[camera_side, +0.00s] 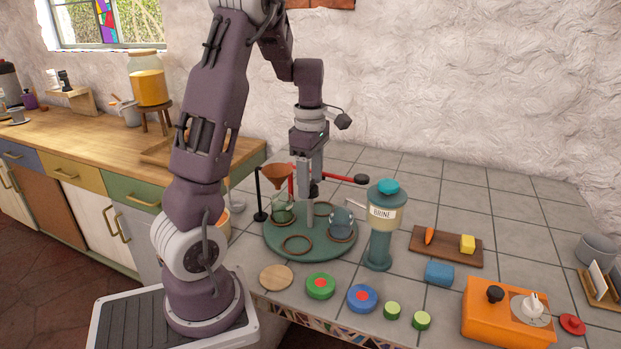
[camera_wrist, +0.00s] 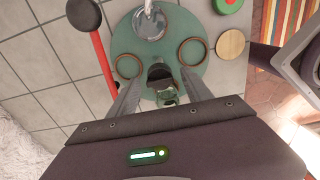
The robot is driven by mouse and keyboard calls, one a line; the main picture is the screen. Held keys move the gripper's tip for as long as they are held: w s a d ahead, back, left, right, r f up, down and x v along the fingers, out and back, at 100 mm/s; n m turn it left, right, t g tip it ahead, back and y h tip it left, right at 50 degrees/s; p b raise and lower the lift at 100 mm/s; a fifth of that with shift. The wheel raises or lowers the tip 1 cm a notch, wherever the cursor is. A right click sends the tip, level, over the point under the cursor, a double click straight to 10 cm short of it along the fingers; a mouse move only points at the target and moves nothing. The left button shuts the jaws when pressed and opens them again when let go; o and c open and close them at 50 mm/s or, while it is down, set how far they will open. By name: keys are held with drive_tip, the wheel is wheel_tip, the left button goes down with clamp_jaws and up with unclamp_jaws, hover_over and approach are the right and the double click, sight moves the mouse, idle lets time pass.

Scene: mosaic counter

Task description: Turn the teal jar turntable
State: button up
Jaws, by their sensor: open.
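The teal turntable (camera_side: 318,251) lies flat on the tiled counter. It bears brown ring seats, a clear jar (camera_side: 341,226) at its right and a greenish jar (camera_side: 283,213) at its left, under a copper funnel (camera_side: 277,173). A grey post rises from its middle. My gripper (camera_side: 309,188) points down over the turntable's middle. In the wrist view, the turntable (camera_wrist: 160,44) lies below my gripper (camera_wrist: 160,77), whose fingers are apart. A dark piece (camera_wrist: 160,71) shows between the fingertips; contact cannot be told. The clear jar (camera_wrist: 149,22) is at the top.
A red bar with a black knob (camera_side: 361,179) sticks out behind my gripper. A brine dispenser (camera_side: 381,225) stands close at the turntable's right. Green (camera_side: 320,286) and blue (camera_side: 362,298) discs and a wooden disc (camera_side: 276,277) lie in front. Open tiles lie behind.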

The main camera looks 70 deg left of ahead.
drive_tip(key=shift+f, duration=0.1)
drive_tip(key=shift+c, duration=0.2)
clamp_jaws()
idle(1.2)
